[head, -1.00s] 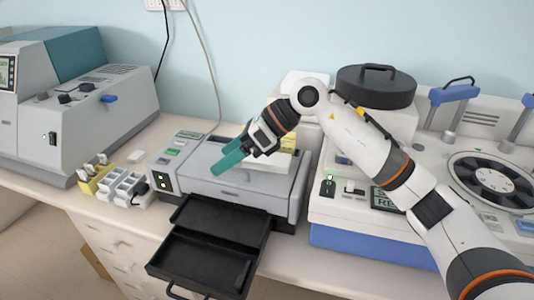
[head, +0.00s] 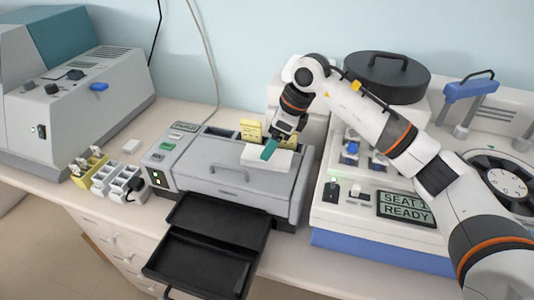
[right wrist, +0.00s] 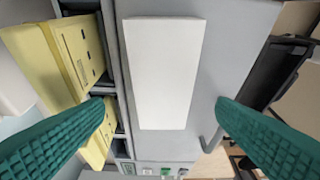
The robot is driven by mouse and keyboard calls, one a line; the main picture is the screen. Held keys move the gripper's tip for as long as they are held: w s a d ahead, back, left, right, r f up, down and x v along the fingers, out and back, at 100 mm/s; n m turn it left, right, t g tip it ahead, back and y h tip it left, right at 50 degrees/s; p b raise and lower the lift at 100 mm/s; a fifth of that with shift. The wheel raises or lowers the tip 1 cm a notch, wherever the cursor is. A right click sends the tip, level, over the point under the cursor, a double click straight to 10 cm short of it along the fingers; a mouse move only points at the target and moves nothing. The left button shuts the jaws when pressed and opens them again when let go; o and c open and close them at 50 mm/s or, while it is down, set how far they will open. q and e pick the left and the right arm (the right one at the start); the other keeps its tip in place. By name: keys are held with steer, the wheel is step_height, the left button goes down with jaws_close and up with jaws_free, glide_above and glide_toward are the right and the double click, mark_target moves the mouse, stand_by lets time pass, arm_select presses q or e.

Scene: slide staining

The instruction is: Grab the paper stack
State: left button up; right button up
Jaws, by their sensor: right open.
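The paper stack (head: 262,161) is a white flat block lying on top of the grey machine (head: 235,170), near its back right. In the right wrist view the stack (right wrist: 163,70) lies lengthwise between my two teal fingers. My right gripper (head: 270,149) is open, pointing down over the stack, one finger to each side in the wrist view. I see no finger clearly touching it. In the head view the near finger hides part of the stack. My left gripper is not in view.
Yellow blocks (right wrist: 72,55) stand in slots behind the stack, close to one finger. An open black drawer (head: 205,240) sticks out at the front. A white machine (head: 350,215) stands close on the right. A yellow and white rack (head: 92,165) is at the left.

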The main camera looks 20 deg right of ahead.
mark_target(281, 161)
steer(key=x, duration=0.1)
steer(key=p+x, duration=0.1)
steer(key=x, duration=0.1)
steer(key=shift+s+d+f+p, duration=0.15)
steer(key=shift+s+f+p, duration=0.1)
steer(key=shift+s+p, duration=0.05)
steer(key=shift+w+f, duration=0.1)
steer(key=shift+f, duration=0.25)
steer(key=shift+c, duration=0.6)
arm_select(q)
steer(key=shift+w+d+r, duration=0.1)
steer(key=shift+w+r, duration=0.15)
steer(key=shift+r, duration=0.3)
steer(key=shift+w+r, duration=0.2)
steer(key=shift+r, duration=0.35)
arm_select(e)
steer(key=c, duration=1)
